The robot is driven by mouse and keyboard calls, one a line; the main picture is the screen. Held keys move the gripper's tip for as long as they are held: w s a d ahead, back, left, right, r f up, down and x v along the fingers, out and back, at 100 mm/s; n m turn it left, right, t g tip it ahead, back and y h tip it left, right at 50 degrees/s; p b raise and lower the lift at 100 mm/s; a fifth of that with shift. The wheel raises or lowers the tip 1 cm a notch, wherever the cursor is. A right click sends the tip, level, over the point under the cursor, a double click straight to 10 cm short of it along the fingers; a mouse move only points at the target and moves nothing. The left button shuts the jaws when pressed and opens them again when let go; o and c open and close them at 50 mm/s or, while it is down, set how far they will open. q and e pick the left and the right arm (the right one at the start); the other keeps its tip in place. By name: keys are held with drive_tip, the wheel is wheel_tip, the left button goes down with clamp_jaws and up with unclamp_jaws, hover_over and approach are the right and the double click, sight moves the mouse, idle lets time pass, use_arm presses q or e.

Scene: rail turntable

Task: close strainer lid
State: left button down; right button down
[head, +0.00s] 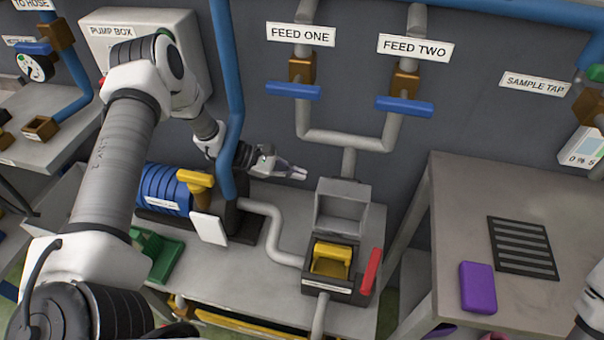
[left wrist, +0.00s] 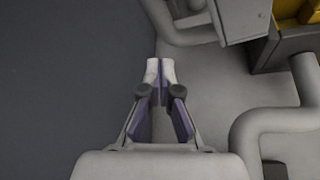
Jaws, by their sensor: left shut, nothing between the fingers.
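The strainer (head: 313,283) is a dark-rimmed box on the bench with a yellow basket (head: 330,262) inside. Its grey lid (head: 341,211) stands open, upright at the back edge. A red handle (head: 371,270) stands on the box's right side. In the left wrist view the lid (left wrist: 242,18) and yellow basket (left wrist: 292,12) show at upper right, partly cut off. My left gripper (head: 303,174) is shut and empty, behind and left of the lid and apart from it. Its closed fingertips show in the left wrist view (left wrist: 160,70). My right gripper is out of view.
Grey pipes run down the wall behind the lid from two blue feed valves (head: 293,90) (head: 404,106). A blue vertical pipe (head: 229,100) and a blue pump (head: 165,190) stand left of the strainer. A side table (head: 450,220) with a purple block (head: 478,287) is at right.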

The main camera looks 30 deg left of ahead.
sight(324, 178)
use_arm(q)
drive_tip(key=d+p, duration=0.1)
drive_tip(key=d, duration=0.1)
drive_tip(key=w+d+p, duration=0.1)
drive_tip(key=d, duration=0.2)
drive_tip(key=d+p, duration=0.1)
drive_tip(key=d, duration=0.1)
drive_tip(key=shift+w+d+r, duration=0.15)
drive_tip(key=shift+w, duration=0.15)
drive_tip(key=shift+w, duration=0.1)
